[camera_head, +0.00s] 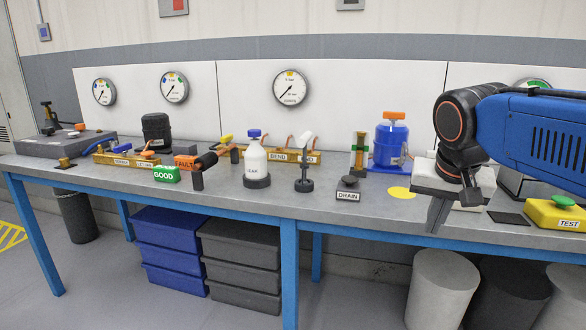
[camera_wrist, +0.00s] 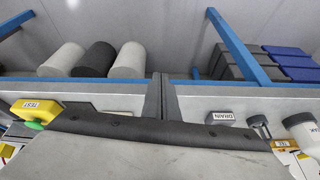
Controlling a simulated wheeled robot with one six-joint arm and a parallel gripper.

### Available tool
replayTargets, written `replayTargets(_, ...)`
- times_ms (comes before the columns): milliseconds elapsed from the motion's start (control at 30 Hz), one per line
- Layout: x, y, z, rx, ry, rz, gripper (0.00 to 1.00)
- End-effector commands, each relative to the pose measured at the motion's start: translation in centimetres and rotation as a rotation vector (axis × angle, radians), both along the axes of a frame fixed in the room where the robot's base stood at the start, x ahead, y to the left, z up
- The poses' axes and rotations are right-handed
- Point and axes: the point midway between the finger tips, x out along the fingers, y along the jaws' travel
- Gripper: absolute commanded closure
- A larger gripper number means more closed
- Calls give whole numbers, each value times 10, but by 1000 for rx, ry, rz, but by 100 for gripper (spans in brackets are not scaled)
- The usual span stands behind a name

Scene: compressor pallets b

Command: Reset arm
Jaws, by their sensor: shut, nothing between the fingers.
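My gripper (camera_head: 439,212) is on the right of the head view, at the end of my blue arm. Its grey fingers point down in front of the bench's front edge, to the left of the yellow TEST box (camera_head: 556,215). The fingers are together and hold nothing. In the wrist view the shut fingers (camera_wrist: 162,98) show in the middle, with the bench edge and the floor behind them.
The grey bench (camera_head: 320,205) carries a DRAIN block (camera_head: 348,189), a white bottle (camera_head: 256,163), a blue tank (camera_head: 390,145) and a green GOOD sign (camera_head: 166,174). Blue crates (camera_head: 168,250), dark crates (camera_head: 240,255) and round bins (camera_head: 440,290) stand below.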

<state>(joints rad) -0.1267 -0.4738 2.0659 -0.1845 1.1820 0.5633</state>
Motion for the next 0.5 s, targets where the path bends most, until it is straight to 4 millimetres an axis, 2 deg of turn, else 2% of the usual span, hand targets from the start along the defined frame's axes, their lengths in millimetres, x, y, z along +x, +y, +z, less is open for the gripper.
replayTargets(33, -19, -3, -17, -1, 5, 37, 100)
replayTargets(300, -96, -6, -109, -18, 11, 257, 100)
replayTargets(400, -117, -5, -138, -25, 7, 319, 100)
replayTargets(500, -131, -4, -158, -30, 4, 362, 100)
